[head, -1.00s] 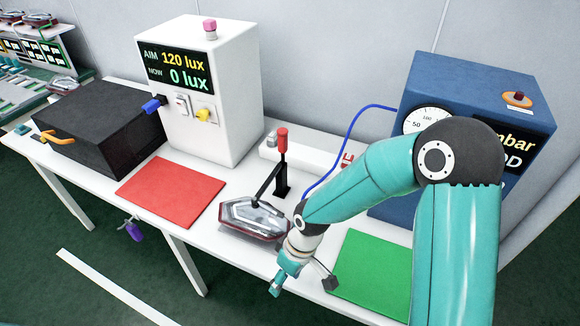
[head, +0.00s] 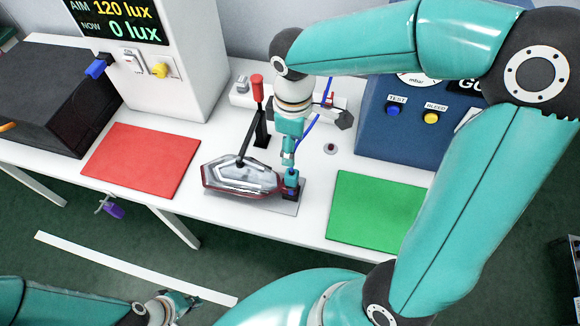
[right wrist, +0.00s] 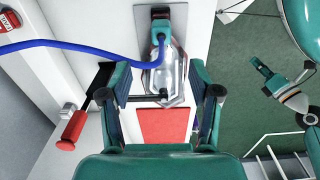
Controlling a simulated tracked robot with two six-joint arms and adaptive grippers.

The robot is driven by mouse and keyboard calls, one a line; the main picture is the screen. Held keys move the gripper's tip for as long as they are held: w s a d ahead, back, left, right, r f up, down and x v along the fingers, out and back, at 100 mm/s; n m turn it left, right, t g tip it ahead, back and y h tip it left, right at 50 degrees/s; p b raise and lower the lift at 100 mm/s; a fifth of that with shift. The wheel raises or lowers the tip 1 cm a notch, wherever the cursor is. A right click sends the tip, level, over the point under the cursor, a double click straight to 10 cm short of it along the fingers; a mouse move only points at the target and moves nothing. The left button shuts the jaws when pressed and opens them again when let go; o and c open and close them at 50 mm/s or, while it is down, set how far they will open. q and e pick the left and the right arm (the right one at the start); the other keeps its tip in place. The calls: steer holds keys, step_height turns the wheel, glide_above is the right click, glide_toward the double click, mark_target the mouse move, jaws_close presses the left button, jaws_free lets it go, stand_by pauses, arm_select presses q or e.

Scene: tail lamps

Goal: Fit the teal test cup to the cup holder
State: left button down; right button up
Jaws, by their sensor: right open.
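The teal test cup (head: 291,180) sits at the right end of the clamped tail lamp (head: 240,178), with a blue hose attached. The cup also shows upright in the right wrist view (right wrist: 158,45). My right gripper (head: 316,140) is open and empty above and behind the cup; its fingers (right wrist: 160,85) stand apart in its wrist view. A small round fitting (head: 331,148) with a dark centre is on the table behind the cup; I cannot tell if it is the cup holder. My left gripper (head: 175,303) is low at the left, away from the table; its fingers look apart (right wrist: 283,75).
A black clamp with a red handle (head: 257,88) presses on the lamp. A red mat (head: 142,160) lies left and a green mat (head: 375,210) right. A blue tester (head: 385,130) and a white lux box (head: 170,85) stand behind. The blue hose (head: 312,128) runs beside my right gripper.

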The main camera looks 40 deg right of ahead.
mark_target(291, 172)
step_height(291, 172, down, 13)
steer(key=shift+a+f, duration=0.1)
steer(key=shift+f, duration=0.1)
stand_by(0.3)
steer(key=shift+r, duration=0.1)
jaws_close()
stand_by(0.3)
